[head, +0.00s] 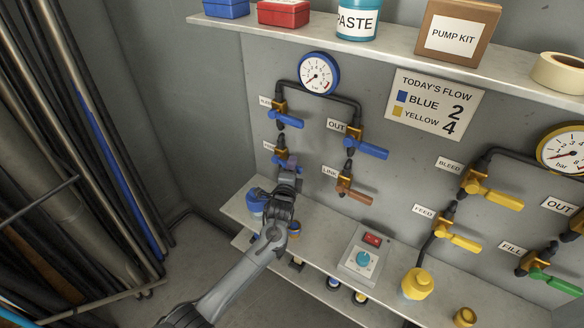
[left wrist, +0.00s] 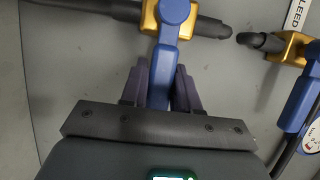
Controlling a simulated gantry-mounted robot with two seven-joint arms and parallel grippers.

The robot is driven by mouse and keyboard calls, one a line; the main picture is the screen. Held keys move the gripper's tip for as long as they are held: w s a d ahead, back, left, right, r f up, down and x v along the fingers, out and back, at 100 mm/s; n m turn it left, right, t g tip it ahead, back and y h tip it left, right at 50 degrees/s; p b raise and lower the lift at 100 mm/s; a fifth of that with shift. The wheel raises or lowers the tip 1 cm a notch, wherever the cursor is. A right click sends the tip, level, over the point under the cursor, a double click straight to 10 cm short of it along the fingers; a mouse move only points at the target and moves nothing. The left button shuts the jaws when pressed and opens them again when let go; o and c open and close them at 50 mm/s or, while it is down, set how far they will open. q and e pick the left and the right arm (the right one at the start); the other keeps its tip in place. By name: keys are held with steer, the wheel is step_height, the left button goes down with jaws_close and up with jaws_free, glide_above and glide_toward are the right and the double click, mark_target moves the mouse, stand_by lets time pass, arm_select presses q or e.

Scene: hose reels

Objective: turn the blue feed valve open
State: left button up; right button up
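The blue feed valve (head: 281,154) is on the wall panel at left, under the blue bleed valve (head: 288,119). Its label is mostly hidden. In the left wrist view its blue handle (left wrist: 166,55) leaves the brass body and stands across the dark pipe. My left gripper (head: 289,172) is at this valve. In the left wrist view its two dark fingers (left wrist: 163,82) lie on both sides of the handle, close against it with no clear gap. In the head view my gripper covers much of the handle. My right gripper is in neither view.
The blue out valve (head: 371,150) and the brown-handled link valve (head: 356,192) are to the right. Yellow valves (head: 462,240) are further right. A lower shelf (head: 318,247) carries a switch box (head: 362,256) and a yellow pot (head: 417,283). Hoses and pipes line the left wall.

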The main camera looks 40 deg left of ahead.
arm_select(q)
jaws_close()
